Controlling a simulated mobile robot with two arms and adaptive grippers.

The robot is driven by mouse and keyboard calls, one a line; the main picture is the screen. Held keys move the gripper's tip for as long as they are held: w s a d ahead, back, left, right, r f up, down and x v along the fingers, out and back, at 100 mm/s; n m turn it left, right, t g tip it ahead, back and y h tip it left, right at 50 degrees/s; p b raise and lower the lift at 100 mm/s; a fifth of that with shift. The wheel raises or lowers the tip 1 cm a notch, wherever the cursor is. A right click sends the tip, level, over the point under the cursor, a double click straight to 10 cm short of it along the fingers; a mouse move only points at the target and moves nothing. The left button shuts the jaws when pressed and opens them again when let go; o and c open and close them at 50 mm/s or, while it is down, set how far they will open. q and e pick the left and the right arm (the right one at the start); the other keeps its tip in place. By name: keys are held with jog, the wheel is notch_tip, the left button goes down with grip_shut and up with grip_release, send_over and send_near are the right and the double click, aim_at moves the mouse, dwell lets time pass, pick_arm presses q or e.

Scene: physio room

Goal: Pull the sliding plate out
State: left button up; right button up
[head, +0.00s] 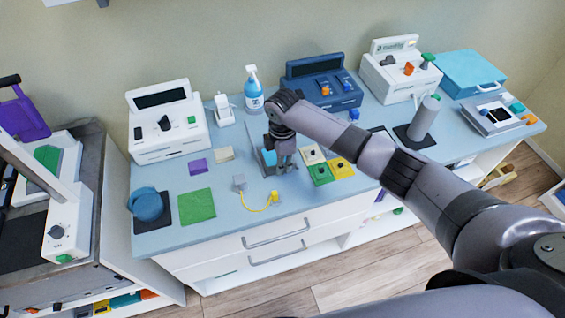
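My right gripper (287,164) points down over the middle of the blue counter, at the end of the arm that comes in from the right. A small grey upright piece with a bright blue part (269,157) stands just left of its fingers, partly hidden by the gripper. I cannot tell whether this is the sliding plate or whether the fingers touch it. The fingers are too small to tell if they are open or shut. My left gripper is not in view.
Beside the gripper lie green (320,174) and yellow (342,167) square pads. A yellow cable (258,209) lies in front. A spray bottle (253,92), a white device (166,122) and a dark blue device (318,84) stand behind. The counter (232,224) has free room at its front.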

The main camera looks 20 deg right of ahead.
jog(key=shift+o, duration=1)
jog(key=shift+r, duration=0.3)
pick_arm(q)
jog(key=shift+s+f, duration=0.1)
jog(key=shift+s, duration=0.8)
pick_arm(e)
notch_tip(320, 180, up, 11)
jog(key=shift+r, duration=0.2)
